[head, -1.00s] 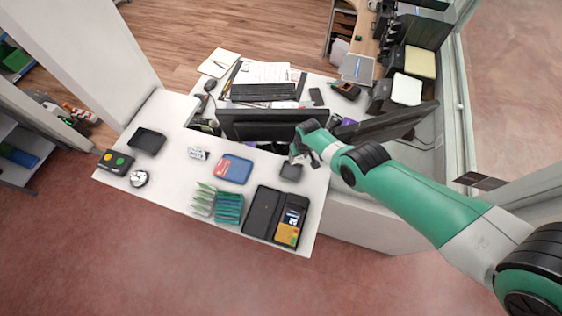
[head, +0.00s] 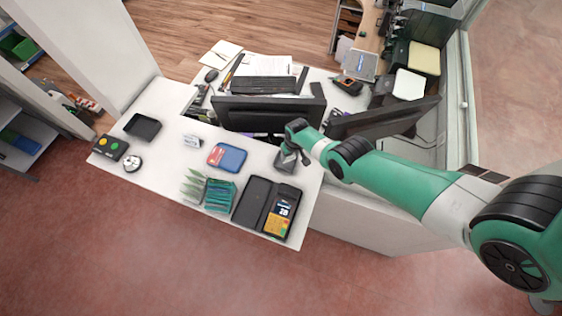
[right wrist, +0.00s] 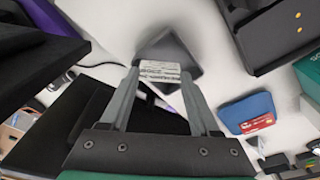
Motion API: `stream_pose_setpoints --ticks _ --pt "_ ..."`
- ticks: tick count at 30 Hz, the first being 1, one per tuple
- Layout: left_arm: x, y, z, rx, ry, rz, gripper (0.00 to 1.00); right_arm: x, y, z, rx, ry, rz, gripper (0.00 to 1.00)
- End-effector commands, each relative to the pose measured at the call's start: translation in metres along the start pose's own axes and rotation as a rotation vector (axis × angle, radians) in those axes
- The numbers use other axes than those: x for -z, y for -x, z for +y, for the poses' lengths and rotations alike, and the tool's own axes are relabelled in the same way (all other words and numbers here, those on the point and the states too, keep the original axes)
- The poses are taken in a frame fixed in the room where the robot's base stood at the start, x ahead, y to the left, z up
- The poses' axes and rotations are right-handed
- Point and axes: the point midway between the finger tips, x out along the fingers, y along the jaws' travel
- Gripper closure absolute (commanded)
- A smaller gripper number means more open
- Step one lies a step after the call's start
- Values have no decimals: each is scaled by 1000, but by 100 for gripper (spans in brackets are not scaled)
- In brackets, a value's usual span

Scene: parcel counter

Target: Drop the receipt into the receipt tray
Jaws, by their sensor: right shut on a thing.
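My right gripper (right wrist: 160,73) is shut on the receipt (right wrist: 161,68), a small white slip with dark print spanning its fingertips. In the right wrist view, a dark grey, square object (right wrist: 178,48) lies just behind the receipt; I cannot tell whether they touch. In the head view, my right gripper (head: 297,155) is at this same small grey object (head: 284,163) near the counter's right end; the receipt is not clear there. A shallow black tray (head: 142,127) stands on the counter's left end. I cannot tell for certain which is the receipt tray. My left gripper is out of view.
A monitor (head: 268,112) stands close behind my right gripper, and another screen (head: 385,118) is to its right. A blue tray with a red card (head: 228,158), green envelopes (head: 219,196) and a black folder with a card terminal (head: 267,207) lie on the white counter (head: 165,168).

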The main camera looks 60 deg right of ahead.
Motion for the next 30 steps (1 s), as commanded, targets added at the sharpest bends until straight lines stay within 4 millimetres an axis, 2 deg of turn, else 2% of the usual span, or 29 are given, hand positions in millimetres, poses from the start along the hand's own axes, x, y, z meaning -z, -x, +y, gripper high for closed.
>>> stream_pose_setpoints --ticks 1,2,10,11,16,17,25,30 --pt "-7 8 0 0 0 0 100 -1 -10 0 0 0 0 87" --pt "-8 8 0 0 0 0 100 -1 -11 0 0 0 0 87" --pt "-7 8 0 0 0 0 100 -1 -10 0 0 0 0 87" --pt "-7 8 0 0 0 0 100 -1 -10 0 0 0 0 35" --pt "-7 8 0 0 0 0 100 -1 -10 0 0 0 0 5" --pt "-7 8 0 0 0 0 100 -1 -10 0 0 0 0 2" --pt "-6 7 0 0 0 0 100 -1 -9 0 0 0 0 2" --pt "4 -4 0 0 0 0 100 0 5 -1 0 2 0 2"
